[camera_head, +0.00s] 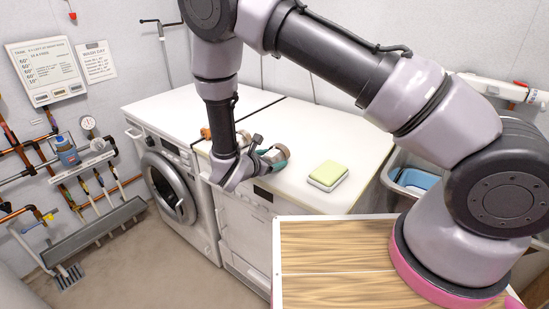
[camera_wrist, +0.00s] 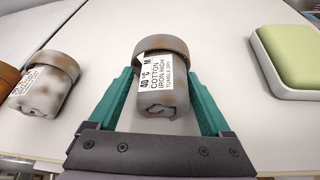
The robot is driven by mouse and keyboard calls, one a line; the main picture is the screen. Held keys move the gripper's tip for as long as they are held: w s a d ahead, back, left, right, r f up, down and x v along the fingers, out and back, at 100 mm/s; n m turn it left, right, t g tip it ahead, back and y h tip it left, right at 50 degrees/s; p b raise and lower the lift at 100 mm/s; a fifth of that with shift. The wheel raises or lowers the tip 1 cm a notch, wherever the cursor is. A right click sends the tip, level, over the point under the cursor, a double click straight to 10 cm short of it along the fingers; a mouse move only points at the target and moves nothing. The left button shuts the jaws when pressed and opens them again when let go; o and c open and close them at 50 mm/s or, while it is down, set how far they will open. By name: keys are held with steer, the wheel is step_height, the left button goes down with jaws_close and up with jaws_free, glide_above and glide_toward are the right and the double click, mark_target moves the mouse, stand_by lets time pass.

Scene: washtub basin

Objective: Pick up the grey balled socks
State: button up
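A grey, brown-stained balled bundle (camera_wrist: 165,98) with a thick rolled band and a white printed care label lies on the white worktop. In the wrist view it sits between the two teal fingers of my gripper (camera_wrist: 161,88). The fingers are spread on either side of it, and narrow gaps seem to show along its sides. In the head view my gripper (camera_head: 274,158) is low over the worktop, and partly hides the bundle. A second similar stained bundle (camera_wrist: 42,88) with a label lies to the left in the wrist view.
A green-topped white block (camera_head: 328,175) lies to the right on the worktop (camera_head: 340,130); it also shows in the wrist view (camera_wrist: 292,55). An orange-brown item (camera_head: 205,133) stands left of my gripper. A front-loading washer (camera_head: 168,185) is below left. A basin with blue contents (camera_head: 415,180) is right.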

steer(key=shift+c, duration=1.4)
steer(key=shift+r, duration=0.15)
